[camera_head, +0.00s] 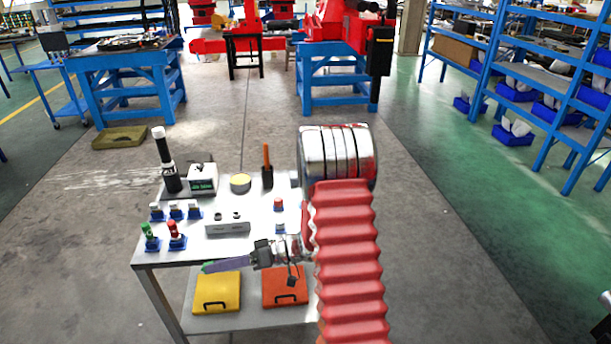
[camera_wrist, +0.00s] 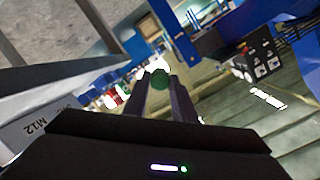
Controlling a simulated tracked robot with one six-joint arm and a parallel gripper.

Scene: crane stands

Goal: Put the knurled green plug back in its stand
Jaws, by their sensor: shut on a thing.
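My gripper (camera_head: 208,267) is stretched out to the left, past the front edge of the bench. In the wrist view its two fingers (camera_wrist: 160,84) are shut on a green plug (camera_wrist: 160,78). In the head view only a small bit of green shows at the fingertips, so the plug's knurling and tilt cannot be told. Another green piece (camera_head: 147,229) stands in a blue stand (camera_head: 152,245) at the bench's front left corner, beside a red piece (camera_head: 172,227) in a like stand (camera_head: 177,243). Several blue stands with pale tops (camera_head: 176,210) form a row behind.
On the bench (camera_head: 230,244) are a grey two-hole block (camera_head: 228,226), a red-topped stand (camera_head: 278,205), a pale-topped stand (camera_head: 280,228), a black-and-white cylinder (camera_head: 165,160), a meter box (camera_head: 203,179) and a yellow disc (camera_head: 240,182). Yellow (camera_head: 217,294) and orange (camera_head: 285,287) cases lie on the shelf below.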

